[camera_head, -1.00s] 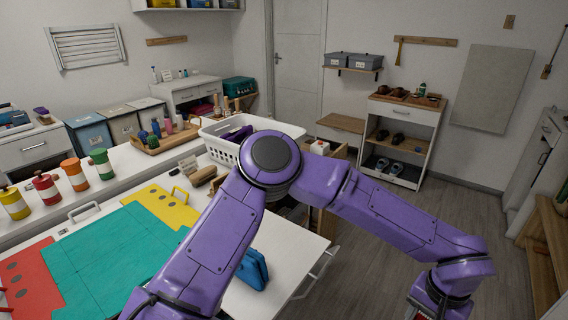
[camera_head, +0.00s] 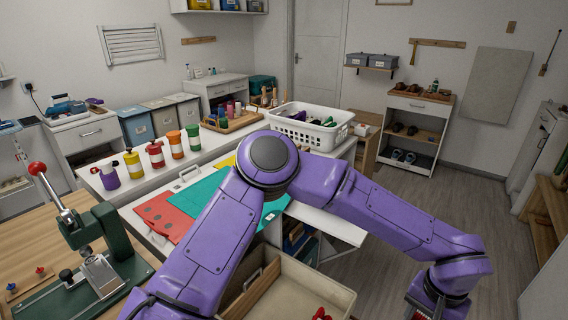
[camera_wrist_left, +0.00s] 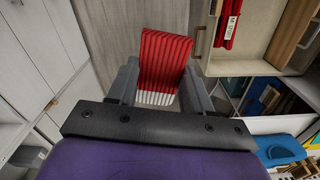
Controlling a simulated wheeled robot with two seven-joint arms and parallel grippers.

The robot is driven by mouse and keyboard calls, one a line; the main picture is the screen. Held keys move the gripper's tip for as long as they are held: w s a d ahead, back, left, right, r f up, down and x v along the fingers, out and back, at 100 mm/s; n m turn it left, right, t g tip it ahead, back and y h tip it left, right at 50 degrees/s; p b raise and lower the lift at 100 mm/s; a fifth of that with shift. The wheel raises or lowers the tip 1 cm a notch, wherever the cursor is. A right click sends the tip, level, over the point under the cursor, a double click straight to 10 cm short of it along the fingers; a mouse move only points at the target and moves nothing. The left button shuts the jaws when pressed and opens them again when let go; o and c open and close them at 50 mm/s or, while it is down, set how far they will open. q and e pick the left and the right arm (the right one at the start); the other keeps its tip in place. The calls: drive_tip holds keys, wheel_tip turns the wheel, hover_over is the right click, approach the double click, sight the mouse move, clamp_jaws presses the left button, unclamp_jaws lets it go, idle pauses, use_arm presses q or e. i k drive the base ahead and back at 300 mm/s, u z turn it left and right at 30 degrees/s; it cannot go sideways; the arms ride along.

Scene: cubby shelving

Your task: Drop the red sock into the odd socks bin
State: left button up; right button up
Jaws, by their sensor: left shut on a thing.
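My left gripper (camera_wrist_left: 160,88) is shut on the red sock (camera_wrist_left: 165,52), a ribbed red cloth between its fingers in the left wrist view. In the head view my purple left arm reaches to the lower right, and the gripper is mostly cut off by the bottom edge. Lidded bins stand in a row at the back left: a blue-grey one (camera_head: 137,125), a pale one (camera_head: 163,118) and another pale one (camera_head: 187,108). Their labels are too small to read, so I cannot tell which is for odd socks. My right gripper is not in view.
A white laundry basket (camera_head: 286,127) stands on the white counter. An open drawer (camera_head: 318,276) below holds red things (camera_head: 321,313). A green press (camera_head: 100,236) stands on a wooden bench at left. Open floor (camera_head: 455,207) lies to the right.

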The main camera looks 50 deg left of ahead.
sight(331, 237)
drive_tip(key=k, duration=0.1)
drive_tip(key=z, duration=2.7)
drive_tip(key=k, duration=0.4)
drive_tip(key=u, duration=4.2)
drive_tip(key=i, duration=0.5)
drive_tip(key=z, duration=0.05)
